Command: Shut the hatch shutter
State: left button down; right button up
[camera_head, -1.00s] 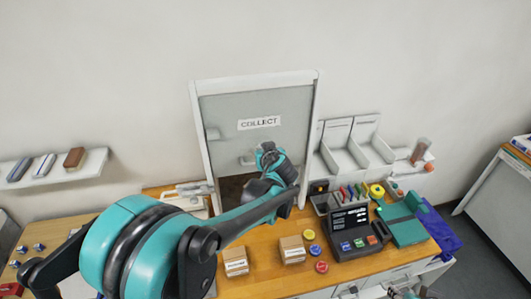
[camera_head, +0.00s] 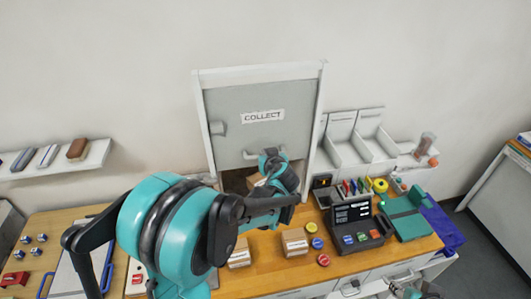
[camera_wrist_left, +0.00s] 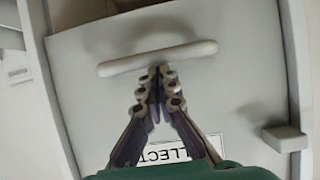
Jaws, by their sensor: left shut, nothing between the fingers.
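The hatch shutter (camera_head: 235,140) is a grey panel marked COLLECT in a white frame. It is mostly down, with a dark opening (camera_head: 234,182) below its lower edge. A pale bar handle (camera_head: 250,155) sits low on the panel and shows whole in the left wrist view (camera_wrist_left: 157,57). My left gripper (camera_head: 269,156) is shut and empty in front of the lower panel. Its fingertips (camera_wrist_left: 156,72) are right at the handle's edge in the wrist view; I cannot tell if they touch. My right gripper (camera_head: 405,292) seems to show only partly at the bottom edge.
Below the hatch, the wooden counter (camera_head: 265,245) holds cardboard boxes (camera_head: 294,241), coloured discs (camera_head: 317,243) and a dark till (camera_head: 352,217). White bins (camera_head: 342,152) stand right of the hatch. A wall shelf (camera_head: 96,158) is at left. A small block (camera_head: 218,128) projects at the shutter's left.

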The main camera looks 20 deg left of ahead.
pick_arm(q)
notch_tip(320, 180, down, 28)
jog(key=b, duration=2.2)
jog(key=shift+b, duration=0.35)
jog(key=shift+s+f, duration=0.1)
jog(key=shift+s, duration=0.05)
notch_tip(320, 180, up, 5)
jog(key=w+p, duration=0.1)
jog(key=p, duration=0.3)
jog(key=p+v, duration=0.1)
jog(key=v, duration=0.9)
jog(key=s+d+f+m+g+h+b, duration=0.1)
jog(key=s+d+f+m+h, duration=0.1)
jog(key=s, duration=0.5)
jog(key=s+d+f+m+g+h+b, duration=0.1)
jog(key=s+d+f+m+h+b, duration=0.1)
jog(key=s, duration=0.5)
jog(key=s+d+f+m+g+h+b, duration=0.1)
jog(key=s+d+f+m+h+b, duration=0.1)
jog(key=s, duration=0.6)
jog(key=d+m+h, duration=0.1)
jog(key=d, duration=0.1)
jog(key=shift+d+h, duration=0.4)
